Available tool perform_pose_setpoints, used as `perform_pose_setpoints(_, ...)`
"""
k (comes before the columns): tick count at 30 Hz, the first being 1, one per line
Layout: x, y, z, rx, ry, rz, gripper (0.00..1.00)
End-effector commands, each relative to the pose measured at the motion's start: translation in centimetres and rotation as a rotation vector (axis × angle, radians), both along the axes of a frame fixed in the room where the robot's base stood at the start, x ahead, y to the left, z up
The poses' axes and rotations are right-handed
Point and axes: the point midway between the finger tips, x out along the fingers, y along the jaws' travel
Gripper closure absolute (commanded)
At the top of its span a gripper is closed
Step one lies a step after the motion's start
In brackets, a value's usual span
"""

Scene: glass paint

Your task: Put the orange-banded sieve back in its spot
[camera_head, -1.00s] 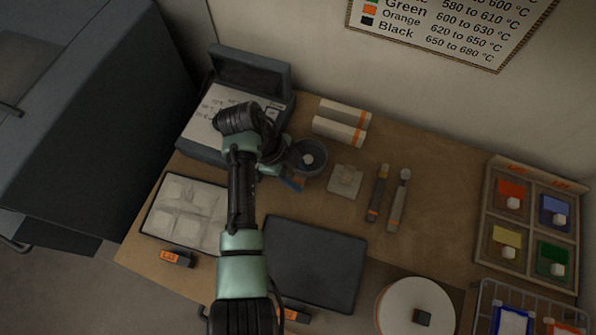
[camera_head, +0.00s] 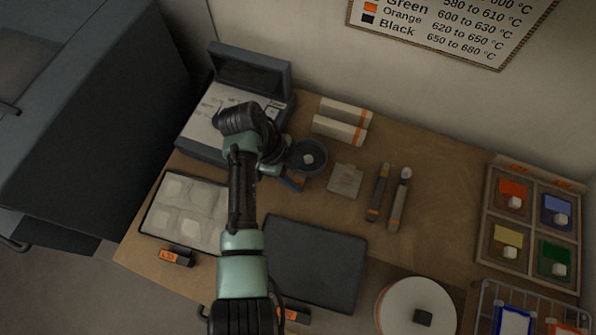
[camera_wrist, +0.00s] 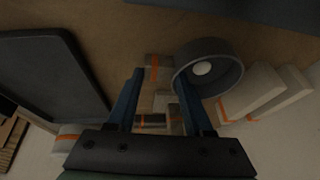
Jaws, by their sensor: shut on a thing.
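The orange-banded sieve (camera_wrist: 158,68) appears as a small grey piece with an orange stripe. In the wrist view it lies between the tips of my gripper (camera_wrist: 161,74), which is shut on it with two blue fingers. In the head view, my gripper (camera_head: 294,183) is just below the dark round bowl, largely hidden under my arm, with a bit of the sieve's orange (camera_head: 299,180) showing. I cannot tell whether the sieve is lifted or on the table.
The dark bowl (camera_head: 308,158) with a white lump is right beside my gripper. A black board (camera_head: 315,263) lies below. Bare table (camera_head: 440,215) is free right of the tools.

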Motion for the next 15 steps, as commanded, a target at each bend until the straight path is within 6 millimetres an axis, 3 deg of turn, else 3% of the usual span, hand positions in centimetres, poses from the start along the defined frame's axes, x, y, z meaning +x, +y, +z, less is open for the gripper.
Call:
perform_pose_setpoints(2, 0.01, -0.01, -0.13, 0.000, 0.000, 0.000, 1.00)
perform_pose_setpoints(3, 0.01, -0.01, -0.10, 0.000, 0.000, 0.000, 0.45)
perform_pose_setpoints(6, 0.01, 0.00, -0.09, 0.000, 0.000, 0.000, 0.27)
perform_pose_setpoints(9, 0.00, 0.00, -0.09, 0.000, 0.000, 0.000, 0.14)
perform_pose_setpoints(15, -0.02, -0.01, -0.11, 0.000, 0.000, 0.000, 0.14)
